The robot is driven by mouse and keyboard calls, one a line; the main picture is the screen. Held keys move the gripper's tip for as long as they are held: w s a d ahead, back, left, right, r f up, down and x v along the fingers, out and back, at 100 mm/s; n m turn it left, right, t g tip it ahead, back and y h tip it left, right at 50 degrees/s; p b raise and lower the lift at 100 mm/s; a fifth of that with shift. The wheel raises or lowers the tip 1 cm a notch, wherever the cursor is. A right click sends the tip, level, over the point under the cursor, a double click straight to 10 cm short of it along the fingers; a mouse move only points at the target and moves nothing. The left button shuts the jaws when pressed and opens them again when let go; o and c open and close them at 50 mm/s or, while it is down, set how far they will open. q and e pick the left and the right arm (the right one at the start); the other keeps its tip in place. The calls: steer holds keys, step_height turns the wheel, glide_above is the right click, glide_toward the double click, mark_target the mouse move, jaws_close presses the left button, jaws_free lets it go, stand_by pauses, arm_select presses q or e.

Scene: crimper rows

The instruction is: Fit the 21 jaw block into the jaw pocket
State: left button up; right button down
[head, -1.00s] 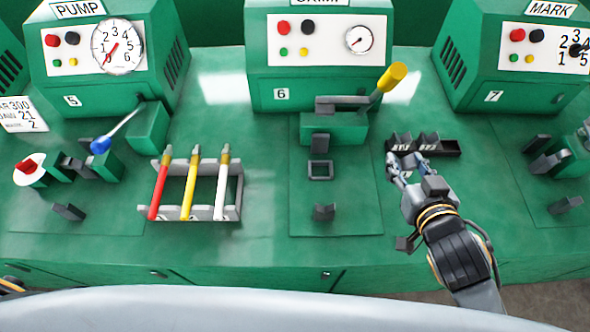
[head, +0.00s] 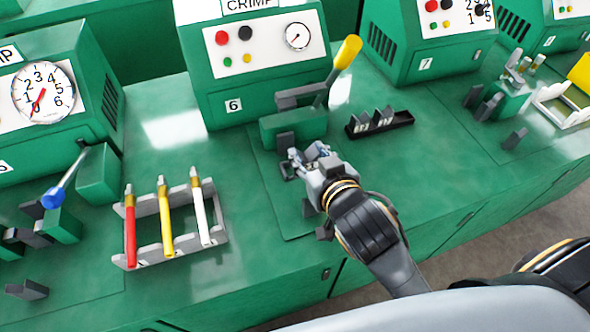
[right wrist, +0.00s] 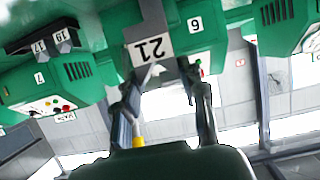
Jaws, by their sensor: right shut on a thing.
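My right gripper (head: 302,163) is over the crimp station, in front of the machine numbered 6. In the right wrist view, it is shut on a grey block marked 21 (right wrist: 152,46), which appears upside down between the fingers. In the head view the block is mostly hidden by the gripper. The jaw pocket (head: 286,172), a small dark square frame on the bench, shows only in part at the gripper's left side. I cannot tell whether the block touches it. My left gripper is not in view.
A black tray (head: 402,121) with other grey blocks stands to the right; blocks marked 17 (right wrist: 39,46) and 19 (right wrist: 63,38) show in the wrist view. A lever with a yellow handle (head: 347,52) rises behind the gripper. A rack (head: 148,258) with three coloured tools stands left.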

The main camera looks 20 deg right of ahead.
steer(key=w+f, duration=0.3)
steer(key=w, duration=0.1)
steer(key=w+f, duration=0.3)
steer(key=f, duration=0.1)
steer(key=shift+w+a, duration=0.15)
steer(key=shift+w, duration=0.2)
step_height(320, 180, down, 3)
steer(key=shift+r, duration=0.15)
arm_select(q)
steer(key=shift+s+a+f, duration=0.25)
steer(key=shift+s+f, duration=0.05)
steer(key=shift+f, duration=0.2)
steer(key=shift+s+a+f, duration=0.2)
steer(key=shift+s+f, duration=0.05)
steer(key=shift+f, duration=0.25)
steer(key=shift+b, duration=0.3)
arm_select(e)
steer(key=c, duration=1.2)
jaws_free()
steer(key=shift+s+f, duration=0.1)
steer(key=shift+f, duration=0.25)
steer(key=o, duration=0.4)
steer(key=shift+o, duration=0.2)
